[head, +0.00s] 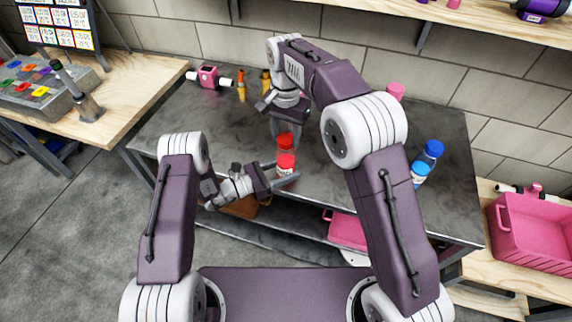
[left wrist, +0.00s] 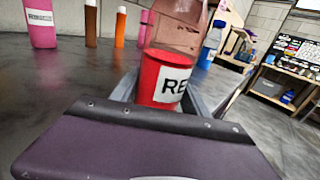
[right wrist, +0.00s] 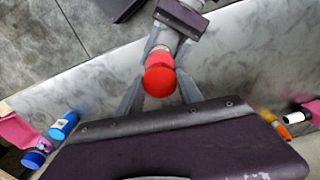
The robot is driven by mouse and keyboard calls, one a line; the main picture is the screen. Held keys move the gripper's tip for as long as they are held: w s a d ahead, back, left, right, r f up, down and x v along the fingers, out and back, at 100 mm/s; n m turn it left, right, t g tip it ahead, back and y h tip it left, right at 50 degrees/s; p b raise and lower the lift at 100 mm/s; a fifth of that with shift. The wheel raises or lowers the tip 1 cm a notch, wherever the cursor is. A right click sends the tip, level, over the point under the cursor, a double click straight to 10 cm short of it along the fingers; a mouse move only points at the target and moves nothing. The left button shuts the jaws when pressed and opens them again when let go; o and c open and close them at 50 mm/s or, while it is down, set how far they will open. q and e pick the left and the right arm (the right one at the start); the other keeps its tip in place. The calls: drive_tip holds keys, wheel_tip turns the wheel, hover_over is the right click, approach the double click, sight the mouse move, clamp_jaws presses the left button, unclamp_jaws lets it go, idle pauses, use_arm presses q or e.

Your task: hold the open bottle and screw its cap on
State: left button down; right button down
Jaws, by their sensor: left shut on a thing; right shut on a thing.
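The bottle (head: 286,162), with a red band and white label, stands upright above the workbench. My left gripper (head: 285,178) is shut around its lower part. In the left wrist view the red band (left wrist: 160,80) shows between the fingers, with clear pinkish plastic above; the bottle's top is out of frame. My right gripper (head: 285,127) points down from above, shut on the red cap (head: 284,140). In the right wrist view the round cap (right wrist: 159,80) lies between the fingers and hides the bottle's mouth. I cannot tell whether cap and bottle touch.
The grey workbench (head: 320,180) holds orange bottles (head: 241,86) and a pink bottle (head: 208,76) at the back left. Blue-capped bottles (head: 432,150) stand at the right. A pink crate (head: 530,240) is farther right. The bench between is mostly clear.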

drive_tip(key=m, duration=0.4)
drive_tip(key=c, duration=0.7)
unclamp_jaws()
drive_tip(key=shift+r, duration=0.1)
wheel_tip(320, 180, up, 7)
drive_tip(key=shift+r, duration=0.15)
use_arm(q)
drive_tip(key=shift+c, duration=2.3)
unclamp_jaws()
